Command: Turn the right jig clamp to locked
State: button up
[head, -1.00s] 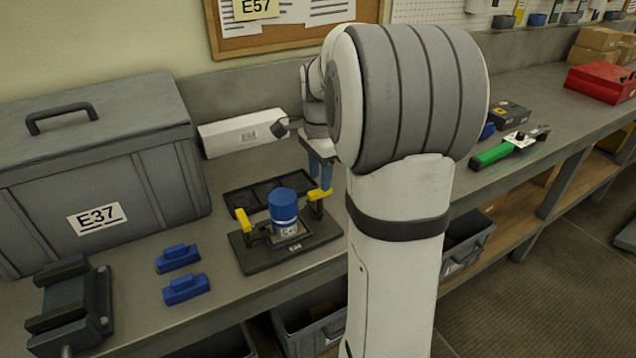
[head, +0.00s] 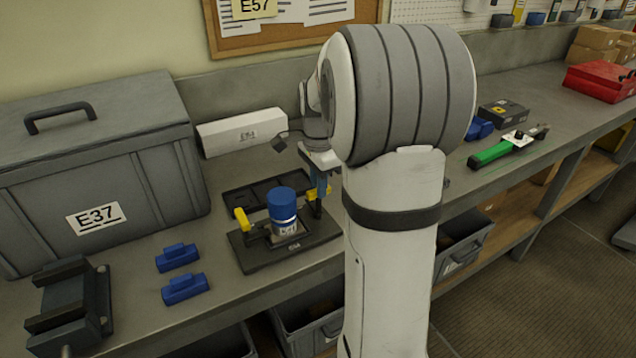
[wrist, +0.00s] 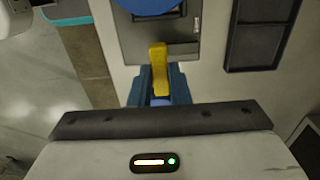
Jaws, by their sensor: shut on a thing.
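The right jig clamp has a yellow lever (head: 313,193) on a dark post at the right of the dark jig plate (head: 262,262). In the wrist view the yellow lever (wrist: 159,66) stands between the blue fingers of my gripper (wrist: 159,92), pointing away from the wrist. My gripper (head: 319,181) comes down from above and is shut on this lever, partly covering it in the head view. A jar with a blue lid (head: 282,203) stands upright in the jig. The left jig clamp's yellow lever (head: 243,219) is on the jar's other side.
A dark divided tray (head: 238,198) lies behind the jig. Two blue blocks (head: 178,257) and a dark vise (head: 68,310) are to the left. A large grey case (head: 150,180) and a white box (head: 242,132) stand at the back.

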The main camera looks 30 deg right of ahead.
grip_shut()
jog(key=n, duration=0.4)
jog(key=shift+n, duration=0.4)
jog(key=n, duration=0.4)
jog(key=shift+n, duration=0.3)
jog(key=n, duration=0.4)
jog(key=shift+n, duration=2.2)
jog(key=o, duration=0.8)
grip_release()
